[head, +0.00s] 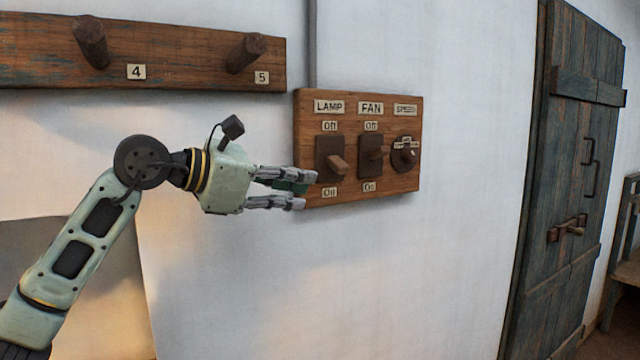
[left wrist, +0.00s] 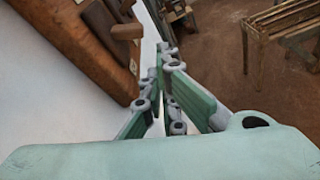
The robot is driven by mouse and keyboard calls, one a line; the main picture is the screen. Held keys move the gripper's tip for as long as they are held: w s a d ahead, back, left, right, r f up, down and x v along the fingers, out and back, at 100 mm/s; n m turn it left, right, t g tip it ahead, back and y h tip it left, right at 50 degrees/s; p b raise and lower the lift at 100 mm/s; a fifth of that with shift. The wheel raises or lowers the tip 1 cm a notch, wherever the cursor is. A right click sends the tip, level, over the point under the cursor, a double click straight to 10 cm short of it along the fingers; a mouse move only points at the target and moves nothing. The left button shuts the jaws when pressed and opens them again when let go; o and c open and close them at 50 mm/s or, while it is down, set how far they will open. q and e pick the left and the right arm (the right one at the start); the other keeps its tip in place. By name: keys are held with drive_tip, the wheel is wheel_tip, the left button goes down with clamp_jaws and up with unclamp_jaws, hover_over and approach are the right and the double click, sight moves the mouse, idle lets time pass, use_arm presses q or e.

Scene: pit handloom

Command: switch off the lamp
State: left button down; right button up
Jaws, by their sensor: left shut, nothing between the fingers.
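The lamp switch (head: 324,148) is a dark plate with a wooden lever (head: 338,165), under a LAMP label on a wooden board (head: 350,195). "Off" is marked above it and "On" below. The lever points out and slants down toward "On". My left gripper (head: 306,189) is shut and empty, at the board's lower left, just left of and below the lever. I cannot tell whether it touches the board. In the left wrist view, the fingers (left wrist: 165,85) come together beside the board (left wrist: 70,40), with a brown lever (left wrist: 126,31) beyond them. The right gripper is not in view.
A fan switch (head: 371,153) and a speed knob (head: 403,156) sit right of the lamp switch. A peg rail (head: 180,60) with thick pegs is above my left arm. White wall is clear below the board. A dark wooden door (head: 565,180) stands at the right.

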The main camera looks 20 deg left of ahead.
sight(320, 189)
use_arm(q)
drive_tip(key=a, duration=0.1)
drive_tip(key=a+r+y, duration=0.1)
drive_tip(key=a, duration=0.1)
drive_tip(key=shift+s+r+y, duration=0.25)
drive_tip(key=shift+s+y, duration=0.05)
drive_tip(key=shift+s, duration=0.1)
drive_tip(key=shift+w, duration=0.1)
drive_tip(key=p+x, duration=0.2)
drive_tip(key=x, duration=0.2)
drive_tip(key=p+x, duration=0.2)
drive_tip(key=x, duration=0.3)
drive_tip(key=shift+w+r, duration=0.1)
drive_tip(key=shift+r, duration=0.15)
drive_tip(key=shift+w+d+f, duration=0.25)
drive_tip(key=shift+w, duration=0.05)
drive_tip(key=shift+s, duration=0.1)
